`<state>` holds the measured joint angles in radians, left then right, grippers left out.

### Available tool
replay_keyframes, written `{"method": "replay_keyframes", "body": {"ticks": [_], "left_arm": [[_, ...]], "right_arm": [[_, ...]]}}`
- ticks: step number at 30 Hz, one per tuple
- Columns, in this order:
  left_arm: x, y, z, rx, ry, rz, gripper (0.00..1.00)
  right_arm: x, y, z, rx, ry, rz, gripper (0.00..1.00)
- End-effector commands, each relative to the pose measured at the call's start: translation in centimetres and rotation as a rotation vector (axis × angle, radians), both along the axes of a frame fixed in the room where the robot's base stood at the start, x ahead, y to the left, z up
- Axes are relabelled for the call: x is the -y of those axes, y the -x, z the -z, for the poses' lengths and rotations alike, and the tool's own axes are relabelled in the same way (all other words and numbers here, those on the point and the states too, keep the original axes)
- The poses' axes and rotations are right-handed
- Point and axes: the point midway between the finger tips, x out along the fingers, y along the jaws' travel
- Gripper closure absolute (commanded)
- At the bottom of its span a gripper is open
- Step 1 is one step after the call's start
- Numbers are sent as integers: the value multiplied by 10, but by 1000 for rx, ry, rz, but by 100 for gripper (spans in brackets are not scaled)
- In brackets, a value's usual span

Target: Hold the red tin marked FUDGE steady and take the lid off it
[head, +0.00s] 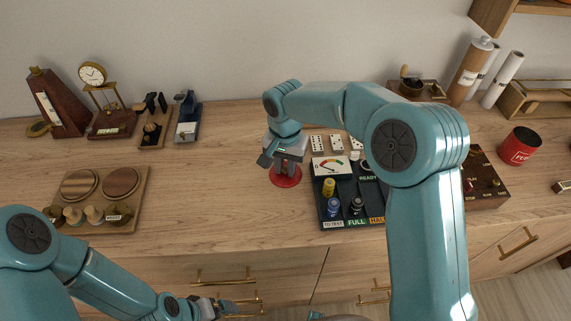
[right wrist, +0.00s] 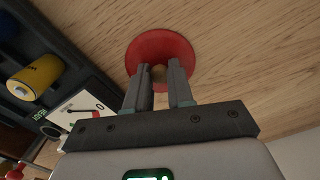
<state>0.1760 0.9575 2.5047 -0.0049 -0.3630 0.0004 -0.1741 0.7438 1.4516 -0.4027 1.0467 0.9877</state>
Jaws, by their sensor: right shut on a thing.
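The red tin (head: 519,147) stands on the counter at the far right in the head view. Pale lettering beginning with "FU" shows on its side, and its top looks open and dark inside. A red round lid (head: 285,178) is at the counter's middle, well left of the tin. My right gripper (head: 284,166) is above the lid. In the right wrist view its fingers (right wrist: 159,82) are shut on the lid's small knob, with the red disc (right wrist: 178,50) beyond them. I cannot tell whether the lid touches the wood. My left gripper (head: 215,306) is low in front of the drawers; its jaws are unclear.
A black battery tester tray (head: 333,222) lies just right of the lid, with dominoes (head: 318,143) behind it. A brown box (head: 488,184) stands left of the tin. A wooden board (head: 130,222) with round pieces lies at left. Bare counter lies left of the lid.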

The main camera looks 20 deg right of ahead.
Motion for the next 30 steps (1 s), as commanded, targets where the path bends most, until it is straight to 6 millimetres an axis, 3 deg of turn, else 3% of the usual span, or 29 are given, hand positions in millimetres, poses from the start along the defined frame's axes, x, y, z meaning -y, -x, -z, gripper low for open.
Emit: {"method": "replay_keyframes", "body": {"ticks": [10,11,12,13,24,30], "left_arm": [[0,0,4,0,0,0,0],[0,0,3,0,0,0,0],[0,0,3,0,0,0,0],[0,0,3,0,0,0,0],[0,0,-1,0,0,0,0],[0,0,-1,0,0,0,0]], "right_arm": [[0,0,5,0,0,0,100],[0,0,3,1,-1,0,68],[0,0,3,0,0,0,55],[0,0,3,0,0,0,52],[0,0,-4,1,0,0,52],[0,-1,-44,6,-1,-1,52]]}}
